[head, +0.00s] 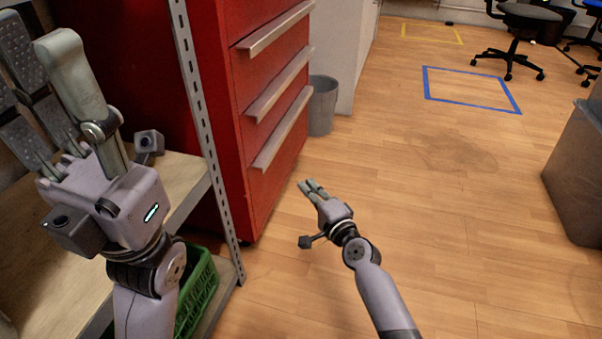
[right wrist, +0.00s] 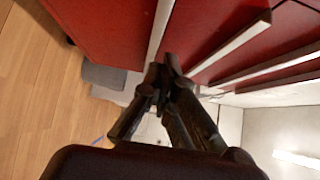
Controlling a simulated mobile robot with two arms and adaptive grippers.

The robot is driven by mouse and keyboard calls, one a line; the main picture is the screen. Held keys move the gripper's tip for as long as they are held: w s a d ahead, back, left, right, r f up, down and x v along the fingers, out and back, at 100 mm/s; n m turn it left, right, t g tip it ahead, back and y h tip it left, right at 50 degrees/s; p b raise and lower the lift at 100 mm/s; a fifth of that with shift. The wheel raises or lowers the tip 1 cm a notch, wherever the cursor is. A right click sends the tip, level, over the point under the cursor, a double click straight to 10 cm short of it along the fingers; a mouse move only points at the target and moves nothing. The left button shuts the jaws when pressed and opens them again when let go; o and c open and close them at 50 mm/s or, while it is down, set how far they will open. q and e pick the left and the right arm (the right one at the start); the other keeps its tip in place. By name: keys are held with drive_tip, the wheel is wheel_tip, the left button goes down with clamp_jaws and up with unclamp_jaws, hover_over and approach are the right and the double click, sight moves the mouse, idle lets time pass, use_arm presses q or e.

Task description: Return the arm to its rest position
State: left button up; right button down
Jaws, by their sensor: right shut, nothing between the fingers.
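My right gripper (head: 309,186) is shut and empty. It hangs over the wooden floor, in front of the red drawer cabinet (head: 262,120), with its forearm coming up from the bottom edge. In the right wrist view its fingers (right wrist: 163,75) meet at the tips, with the red drawer fronts beyond them. My left gripper (head: 36,58) is large at the left of the head view, raised in front of the shelf. Its fingers are spread, with dark pads showing, and I see nothing held.
A shelf unit with wooden boards (head: 192,178) and a perforated metal upright (head: 203,110) stands at left, a green crate (head: 203,295) low in it. A grey bin (head: 322,106) is beyond the cabinet. A grey container (head: 575,170) is at right. The middle floor is clear.

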drive_tip(key=shift+s+d, duration=0.3)
drive_tip(key=shift+s, duration=0.2)
